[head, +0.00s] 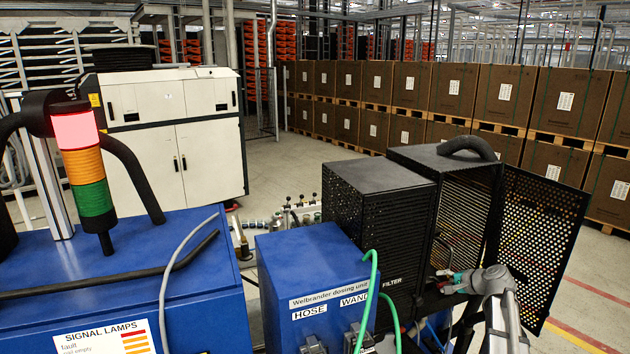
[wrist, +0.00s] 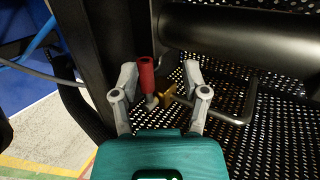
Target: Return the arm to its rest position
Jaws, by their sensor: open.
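My gripper (head: 442,279) is at the lower right of the head view, beside the open side of the black mesh cabinet (head: 455,215). It also shows in the wrist view (wrist: 160,78), with its two grey fingers spread apart. A red handle (wrist: 147,75) stands between the fingers, nearer the left one. A brass block (wrist: 167,84) and a bent metal rod (wrist: 240,108) lie just right of the handle. I see no finger closed on any of them.
The perforated door (head: 540,240) stands open right of my arm. The black FILTER box (head: 378,225) and blue dosing unit (head: 312,290) with green hoses stand left. The signal lamp (head: 78,165) has its red top lit. Black mesh and a dark post (wrist: 95,45) closely surround my gripper.

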